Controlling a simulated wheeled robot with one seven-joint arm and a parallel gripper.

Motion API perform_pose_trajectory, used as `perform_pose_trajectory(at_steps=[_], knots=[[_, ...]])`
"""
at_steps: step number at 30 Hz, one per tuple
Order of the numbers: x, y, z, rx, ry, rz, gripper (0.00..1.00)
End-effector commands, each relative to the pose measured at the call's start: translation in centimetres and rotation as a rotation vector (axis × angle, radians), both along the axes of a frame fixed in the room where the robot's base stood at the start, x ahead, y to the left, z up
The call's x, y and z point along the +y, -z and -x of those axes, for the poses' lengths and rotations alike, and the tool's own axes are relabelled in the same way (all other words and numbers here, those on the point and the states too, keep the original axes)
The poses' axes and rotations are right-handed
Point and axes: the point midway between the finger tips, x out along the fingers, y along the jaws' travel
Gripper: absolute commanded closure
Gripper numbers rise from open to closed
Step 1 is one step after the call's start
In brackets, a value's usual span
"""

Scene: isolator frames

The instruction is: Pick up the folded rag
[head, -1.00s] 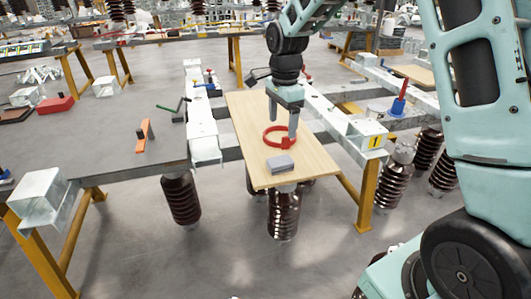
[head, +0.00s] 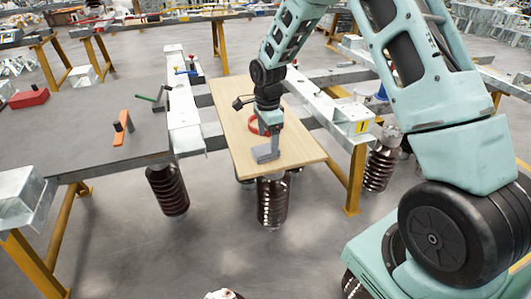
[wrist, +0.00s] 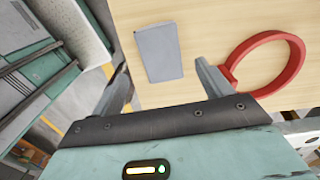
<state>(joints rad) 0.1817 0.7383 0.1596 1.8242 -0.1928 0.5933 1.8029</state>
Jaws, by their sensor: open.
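The folded rag (head: 264,154) is a small flat grey block-like piece lying on the wooden board (head: 232,118), near its front edge. In the wrist view the rag (wrist: 158,50) lies on the board ahead of the gap between my fingers. My gripper (head: 269,136) points down just over the rag's far side in the head view, partly covering it. My gripper is open, and in the wrist view nothing is between its fingers (wrist: 165,78). I cannot tell whether a finger touches the board.
A red ring (wrist: 272,62) lies on the board beside my right finger in the wrist view; it also shows behind my gripper in the head view (head: 281,124). An orange tool (head: 119,134) lies on the left bench. Metal rails flank the board. Brown insulators (head: 168,190) hang below.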

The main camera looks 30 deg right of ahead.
Motion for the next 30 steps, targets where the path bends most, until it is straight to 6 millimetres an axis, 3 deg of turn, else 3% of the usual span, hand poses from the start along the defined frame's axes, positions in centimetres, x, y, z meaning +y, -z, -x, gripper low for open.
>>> perform_pose_trajectory(at_steps=[12, 21, 26, 30], knots=[[-0.1, 4.9, -0.3, 0.003, 0.000, -0.001, 0.22], [-0.1, 5.3, -0.3, 0.000, -0.001, 0.000, 0.22], [-0.1, 5.3, -0.3, 0.000, 0.000, 0.000, 0.66], [-0.1, 5.3, -0.3, 0.000, -0.001, 0.000, 0.70]])
